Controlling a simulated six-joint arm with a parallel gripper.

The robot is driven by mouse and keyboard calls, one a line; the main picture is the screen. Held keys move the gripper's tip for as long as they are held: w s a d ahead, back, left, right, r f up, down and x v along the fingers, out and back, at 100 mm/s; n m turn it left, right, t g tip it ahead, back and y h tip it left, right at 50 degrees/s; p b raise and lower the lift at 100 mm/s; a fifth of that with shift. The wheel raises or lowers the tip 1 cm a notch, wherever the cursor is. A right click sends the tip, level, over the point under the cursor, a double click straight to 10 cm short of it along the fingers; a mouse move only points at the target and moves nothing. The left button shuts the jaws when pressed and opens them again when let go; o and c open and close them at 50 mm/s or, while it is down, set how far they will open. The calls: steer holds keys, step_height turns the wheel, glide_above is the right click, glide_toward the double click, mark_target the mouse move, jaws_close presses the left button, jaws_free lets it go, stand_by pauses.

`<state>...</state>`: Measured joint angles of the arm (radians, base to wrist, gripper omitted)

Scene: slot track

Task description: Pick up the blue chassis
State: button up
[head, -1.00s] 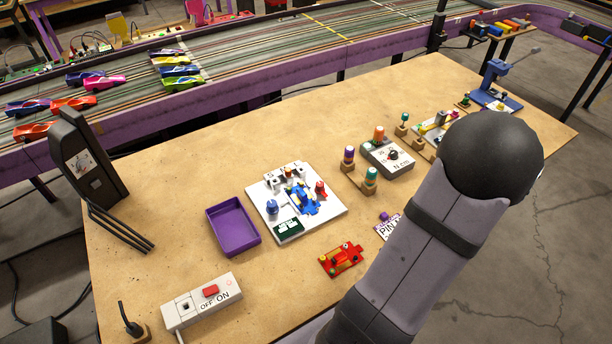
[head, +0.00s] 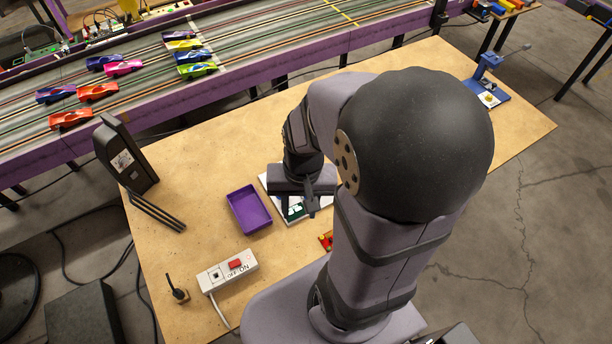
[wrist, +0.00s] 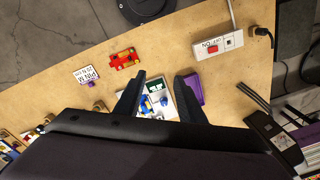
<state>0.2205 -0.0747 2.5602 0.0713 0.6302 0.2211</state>
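My gripper (head: 300,206) is open above the white fixture board (head: 304,218), fingers pointing down. In the wrist view its two dark fingers (wrist: 161,76) stand apart with the white board (wrist: 172,108) between and beyond them. The blue chassis (wrist: 146,104) shows there in part, near the left finger, on the board. My gripper's body cuts off the rest of the board. A blue knob (wrist: 165,99) and a dark green label (wrist: 155,87) are also on the board. In the head view my arm hides the chassis. Nothing is held.
A purple tray (head: 233,207) lies left of the board. A white switch box (head: 228,273) is at the front. A red chassis (wrist: 124,59) and a white card (wrist: 86,75) lie on the bench. A dark upright device (head: 125,155) stands at the left edge.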

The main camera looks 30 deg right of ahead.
step_height(320, 180, up, 4)
steer(key=a+n+p, duration=0.2)
steer(key=a+n, duration=0.1)
steer(key=n, duration=0.1)
steer(key=w+d+f+n+t+b, duration=0.1)
steer(key=w+d+f+t+b, duration=0.2)
steer(key=f, duration=0.6)
steer(key=w+d+f+t+b, duration=0.3)
steer(key=w+d+f+b, duration=0.2)
steer(key=d+f+b, duration=0.3)
steer(key=w+d+f+n+t+b, duration=0.1)
steer(key=w+d+f+t+b, duration=0.2)
steer(key=f+b, duration=0.5)
steer(key=shift+w+d+f+n+t+h, duration=0.2)
steer(key=shift+w+d+f, duration=0.15)
steer(key=shift+d+f, duration=0.45)
steer(key=shift+w+d+f+n+t+h, duration=0.1)
steer(key=shift+w+d+f+t+h, duration=0.2)
steer(key=shift+d+f, duration=0.4)
steer(key=shift+f+t+y+b, duration=0.3)
steer(key=shift+f+t+b, duration=0.45)
steer(key=shift+b, duration=0.35)
steer(key=shift+s+r+m+t+b, duration=0.2)
steer(key=shift+m+t+b, duration=0.25)
steer(key=shift+t, duration=0.3)
steer(key=shift+w+d+r, duration=0.1)
